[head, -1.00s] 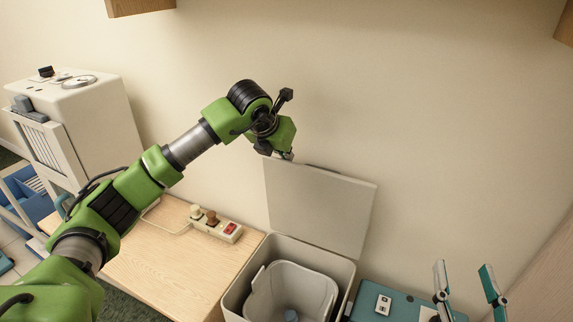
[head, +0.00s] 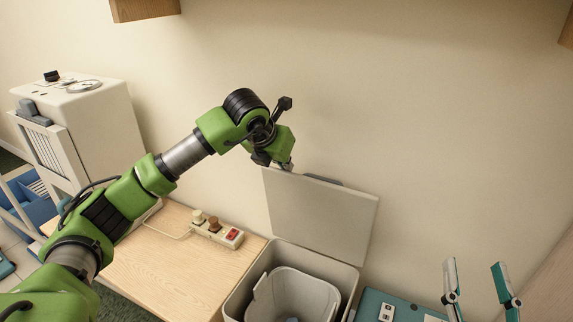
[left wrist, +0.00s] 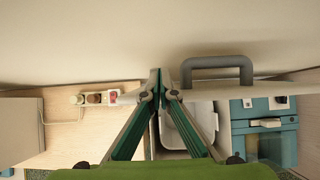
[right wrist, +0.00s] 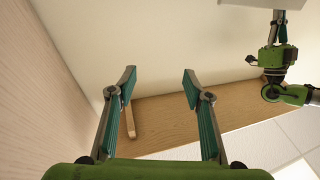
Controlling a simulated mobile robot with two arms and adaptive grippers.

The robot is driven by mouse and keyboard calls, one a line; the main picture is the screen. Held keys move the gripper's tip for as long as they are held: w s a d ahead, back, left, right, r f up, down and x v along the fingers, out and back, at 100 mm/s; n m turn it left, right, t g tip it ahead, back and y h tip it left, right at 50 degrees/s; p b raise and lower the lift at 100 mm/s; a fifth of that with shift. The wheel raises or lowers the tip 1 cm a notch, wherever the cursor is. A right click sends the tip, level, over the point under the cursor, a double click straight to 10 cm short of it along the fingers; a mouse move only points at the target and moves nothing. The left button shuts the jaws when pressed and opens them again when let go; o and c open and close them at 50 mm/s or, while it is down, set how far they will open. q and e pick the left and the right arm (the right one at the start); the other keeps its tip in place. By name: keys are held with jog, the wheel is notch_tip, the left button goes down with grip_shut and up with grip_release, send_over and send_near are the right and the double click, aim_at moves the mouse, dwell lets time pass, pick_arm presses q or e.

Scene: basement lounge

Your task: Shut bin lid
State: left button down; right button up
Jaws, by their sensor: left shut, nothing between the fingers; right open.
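The grey bin (head: 348,277) stands with its lid (head: 330,220) raised, nearly upright at the wall side. A white inner bucket (head: 302,291) shows inside the bin. A dark handle (head: 323,180) sits on the lid's top edge; it also shows in the left wrist view (left wrist: 246,72). My left gripper (head: 287,166) is shut and empty at the lid's top left corner, beside the handle. Whether its fingertips touch the lid I cannot tell. In the left wrist view the fingertips (left wrist: 164,76) are together. My right gripper (head: 475,268) is open and empty, right of the bin.
A wooden table (head: 185,265) with a power strip (head: 218,231) stands left of the bin. A teal box (head: 400,306) is right of it. A white cabinet (head: 95,115) stands far left. Wooden shelves hang above. The air above the bin is clear.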

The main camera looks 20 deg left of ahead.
aim_at(282, 179)
pick_arm(q)
jog(key=shift+s+f, duration=0.15)
jog(key=shift+s, duration=0.15)
jog(key=shift+s+f+b, duration=0.2)
jog(key=shift+s+b, duration=0.2)
jog(key=shift+s, duration=0.05)
pick_arm(e)
jog(key=shift+s+a+r+t+y, duration=0.15)
jog(key=shift+s+r+t, duration=0.15)
jog(key=shift+r, duration=0.3)
jog(key=shift+s+d+r+t+y, duration=0.1)
jog(key=shift+s+r+t, duration=0.1)
jog(key=shift+r+t, duration=0.25)
jog(key=shift+s+a+r+t+y, duration=0.15)
jog(key=shift+s+r+t, duration=0.1)
jog(key=shift+r, duration=0.45)
pick_arm(q)
jog(key=shift+s+f+b, duration=0.35)
jog(key=shift+s+b, duration=0.15)
jog(key=shift+s, duration=0.35)
pick_arm(e)
jog(key=shift+s+d+r+t+y, duration=0.15)
jog(key=shift+s+r+t, duration=0.35)
jog(key=shift+r, duration=0.25)
jog(key=shift+s+r+t+y, duration=0.1)
jog(key=shift+s+r+t, duration=0.4)
jog(key=shift+r, duration=0.3)
jog(key=shift+s+d+r+t+y, duration=0.15)
jog(key=shift+s+r+t, duration=0.3)
jog(key=shift+r, duration=0.3)
